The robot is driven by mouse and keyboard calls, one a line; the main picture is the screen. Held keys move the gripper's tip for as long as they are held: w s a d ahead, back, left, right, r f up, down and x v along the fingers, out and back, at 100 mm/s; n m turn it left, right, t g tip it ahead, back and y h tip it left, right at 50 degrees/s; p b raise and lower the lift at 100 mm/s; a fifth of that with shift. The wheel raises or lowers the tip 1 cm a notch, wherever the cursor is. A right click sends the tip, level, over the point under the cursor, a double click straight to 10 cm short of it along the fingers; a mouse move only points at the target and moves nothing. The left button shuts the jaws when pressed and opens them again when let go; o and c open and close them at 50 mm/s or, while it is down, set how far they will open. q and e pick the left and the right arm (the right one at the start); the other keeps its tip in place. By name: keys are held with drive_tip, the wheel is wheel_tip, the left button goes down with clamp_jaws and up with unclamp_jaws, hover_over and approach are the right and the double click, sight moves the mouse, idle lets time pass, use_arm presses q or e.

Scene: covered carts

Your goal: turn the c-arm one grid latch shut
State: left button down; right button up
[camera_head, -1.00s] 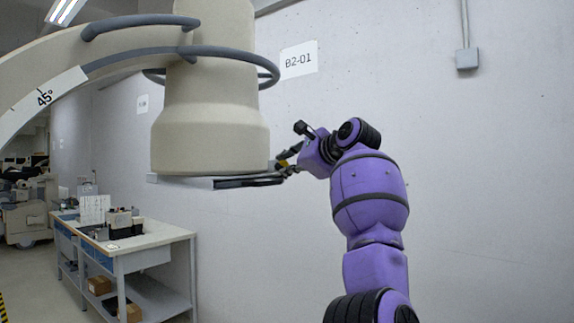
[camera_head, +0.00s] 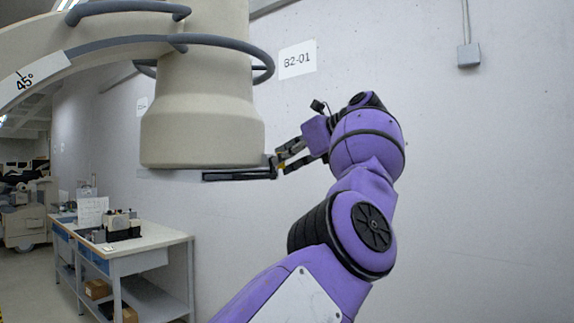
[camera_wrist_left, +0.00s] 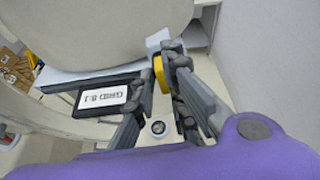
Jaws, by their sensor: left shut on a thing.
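The c-arm's beige cylindrical head (camera_head: 200,125) hangs at upper left of the head view, with a dark flat grid (camera_head: 236,176) along its underside. In the left wrist view the grid (camera_wrist_left: 108,96) carries a "GRID 8:1" label. A yellow latch (camera_wrist_left: 160,74) is at the grid's end, between the fingertips of my left gripper (camera_wrist_left: 164,70). The gripper is shut on this latch. In the head view my left gripper (camera_head: 279,164) reaches from the right to the grid's right end; the fingers hide most of the latch. My right gripper is not in view.
A wall with a "B2-01" sign (camera_head: 298,59) stands behind and to the right of my arm. A workbench (camera_head: 128,247) with items on it stands at lower left. Curved grey rails (camera_head: 226,41) ring the c-arm head above.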

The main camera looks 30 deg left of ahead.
use_arm(q)
drive_tip(key=shift+r+m, duration=0.25)
drive_tip(key=shift+m, duration=0.15)
drive_tip(key=shift+b, duration=0.3)
drive_tip(key=c, duration=2.1)
unclamp_jaws()
drive_tip(key=shift+o, duration=1.2)
drive_tip(key=shift+w+d+f, duration=0.1)
drive_tip(key=shift+w+f, duration=0.05)
drive_tip(key=shift+w, duration=0.05)
drive_tip(key=s+d, duration=0.1)
drive_tip(key=d, duration=1.2)
drive_tip(key=shift+r, duration=0.2)
